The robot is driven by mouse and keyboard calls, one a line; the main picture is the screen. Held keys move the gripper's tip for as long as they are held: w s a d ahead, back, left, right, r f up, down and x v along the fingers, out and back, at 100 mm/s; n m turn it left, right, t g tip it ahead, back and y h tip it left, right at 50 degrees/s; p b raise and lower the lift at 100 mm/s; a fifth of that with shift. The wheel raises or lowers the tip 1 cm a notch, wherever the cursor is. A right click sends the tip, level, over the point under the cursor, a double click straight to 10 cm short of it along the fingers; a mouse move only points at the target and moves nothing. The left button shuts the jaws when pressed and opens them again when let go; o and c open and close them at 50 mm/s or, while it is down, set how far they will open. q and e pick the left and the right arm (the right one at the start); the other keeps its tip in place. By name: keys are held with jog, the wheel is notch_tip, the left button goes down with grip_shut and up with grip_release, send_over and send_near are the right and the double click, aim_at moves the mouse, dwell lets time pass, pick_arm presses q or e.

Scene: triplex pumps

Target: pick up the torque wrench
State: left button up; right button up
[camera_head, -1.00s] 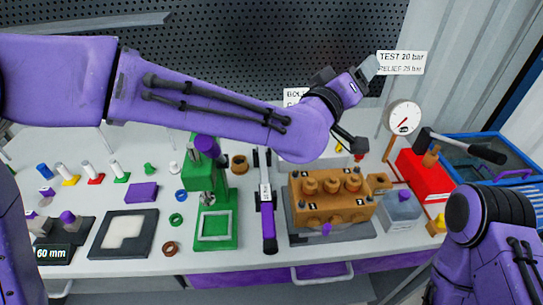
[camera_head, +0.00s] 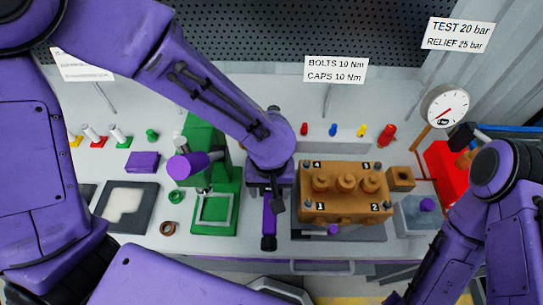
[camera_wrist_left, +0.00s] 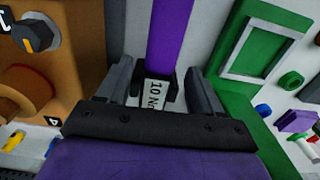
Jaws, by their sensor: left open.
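The torque wrench (camera_head: 269,222) lies on the bench between the green press and the orange pump block. Its purple handle points toward the front edge; its upper part is hidden under my left arm in the head view. In the left wrist view, the wrench's purple handle (camera_wrist_left: 163,35) runs up the picture, with a white "10 N..." label below a black collar. My left gripper (camera_wrist_left: 162,85) is open, with one finger on each side of the wrench around the label and collar. My right gripper is not in view.
The orange pump block (camera_head: 343,195) stands close on the right, the green press (camera_head: 212,190) close on the left. A dark tray (camera_head: 123,212) lies left.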

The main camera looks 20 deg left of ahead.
pick_arm(q)
jog(key=f, duration=0.4)
jog(key=shift+s+d+f, duration=0.15)
jog(key=shift+s+f, duration=0.1)
jog(key=shift+f, duration=0.1)
grip_shut()
jog(key=shift+r, duration=0.15)
